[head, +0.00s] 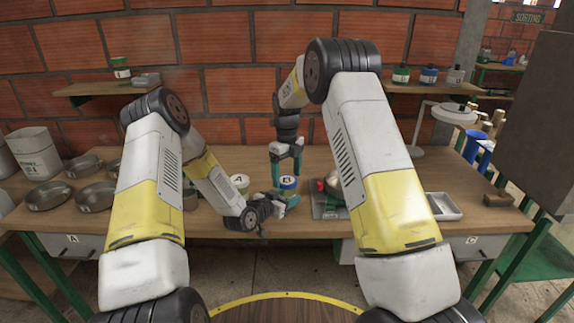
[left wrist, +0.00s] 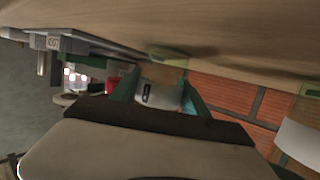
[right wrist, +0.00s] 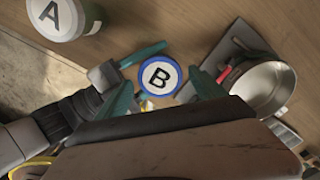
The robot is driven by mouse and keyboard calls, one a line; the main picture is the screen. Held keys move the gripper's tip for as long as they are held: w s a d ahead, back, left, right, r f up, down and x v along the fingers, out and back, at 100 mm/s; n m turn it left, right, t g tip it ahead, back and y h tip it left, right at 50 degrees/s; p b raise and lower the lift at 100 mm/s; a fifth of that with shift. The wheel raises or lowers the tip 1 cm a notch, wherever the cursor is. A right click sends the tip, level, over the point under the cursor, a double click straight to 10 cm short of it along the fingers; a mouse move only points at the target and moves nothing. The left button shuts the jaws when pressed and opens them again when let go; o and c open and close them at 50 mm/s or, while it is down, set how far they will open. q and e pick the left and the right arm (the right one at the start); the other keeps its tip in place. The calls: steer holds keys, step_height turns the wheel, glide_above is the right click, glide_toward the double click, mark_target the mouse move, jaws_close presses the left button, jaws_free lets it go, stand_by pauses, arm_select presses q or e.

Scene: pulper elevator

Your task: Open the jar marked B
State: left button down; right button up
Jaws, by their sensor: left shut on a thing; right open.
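The jar marked B (head: 288,184) stands on the wooden table, its lid with a blue rim and a black B on white. In the right wrist view its lid (right wrist: 160,76) lies between the fingers of my right gripper (right wrist: 168,88), which is open and just above it. My left gripper (head: 282,199) comes in low from the left and is shut on the jar's body; the jar also shows between its fingers in the left wrist view (left wrist: 158,94). The jar is upright, and the lid is on it.
The jar marked A (head: 239,183) stands just left of jar B. A metal pot (right wrist: 268,86) on a grey base is close on the right. Metal bowls (head: 48,194) stand at the left of the table, and a white tray (head: 443,206) at the right.

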steer(key=shift+f, duration=0.55)
